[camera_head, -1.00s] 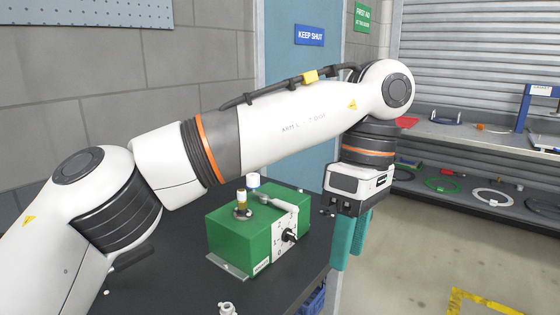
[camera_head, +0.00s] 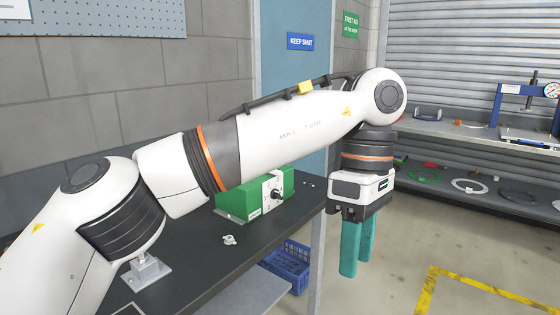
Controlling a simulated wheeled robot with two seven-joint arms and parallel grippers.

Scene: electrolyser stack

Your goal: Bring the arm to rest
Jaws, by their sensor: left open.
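My left arm (camera_head: 290,132) comes in from the left and reaches across the view. My left gripper (camera_head: 357,262) hangs downward past the right edge of the dark table, over the floor. Its two teal fingers are apart and nothing shows between them. A green box (camera_head: 237,205) with a white front plate and black knob stands on the table behind the arm. The arm hides the top of the box. My right gripper is not in view.
The dark table (camera_head: 195,262) holds a small white fitting (camera_head: 229,240) and a metal bracket (camera_head: 147,270). A blue crate (camera_head: 288,262) sits below. Shelves (camera_head: 470,200) with rings and a blue press (camera_head: 515,105) stand at right. The floor by the gripper is clear.

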